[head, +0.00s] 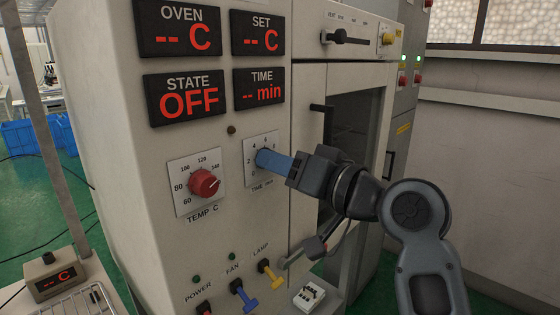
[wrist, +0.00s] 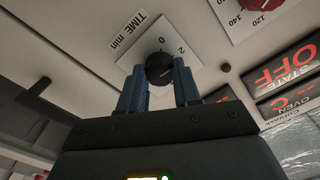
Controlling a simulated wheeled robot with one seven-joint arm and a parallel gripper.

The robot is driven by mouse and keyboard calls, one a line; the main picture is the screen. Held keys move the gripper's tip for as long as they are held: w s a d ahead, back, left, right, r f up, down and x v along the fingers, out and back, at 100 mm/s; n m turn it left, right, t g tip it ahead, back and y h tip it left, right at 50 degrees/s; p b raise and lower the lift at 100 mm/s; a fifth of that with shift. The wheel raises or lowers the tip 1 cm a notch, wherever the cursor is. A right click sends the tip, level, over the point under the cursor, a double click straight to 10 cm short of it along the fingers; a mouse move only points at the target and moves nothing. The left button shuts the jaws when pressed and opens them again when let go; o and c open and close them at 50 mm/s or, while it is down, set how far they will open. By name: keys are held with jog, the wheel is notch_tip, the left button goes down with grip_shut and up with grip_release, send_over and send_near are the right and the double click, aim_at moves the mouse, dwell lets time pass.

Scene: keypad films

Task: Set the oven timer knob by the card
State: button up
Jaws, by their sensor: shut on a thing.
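The black timer knob (wrist: 160,68) sits on a white dial plate marked TIME min, with 0 and 2 readable in the wrist view. The plate also shows on the oven front in the head view (head: 263,141). My gripper (wrist: 158,70) has its two blue fingers on either side of the knob and is shut on it. In the head view my gripper (head: 262,158) covers the knob. I cannot tell exactly which mark the knob points at. The TIME display (head: 259,88) reads "-- min". The card is not in view.
The red TEMP C knob (head: 203,183) is left of the timer plate. The STATE display (head: 187,98) reads OFF. Blue fan (head: 242,296) and yellow lamp (head: 269,274) switches stick out below.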

jog(key=o, duration=1.1)
jog(key=shift+c, duration=0.2)
jog(key=b+v, duration=0.1)
jog(key=v, duration=0.6)
jog(key=shift+s+d+b, duration=0.2)
jog(key=shift+d+b, duration=0.1)
jog(key=shift+d, duration=0.05)
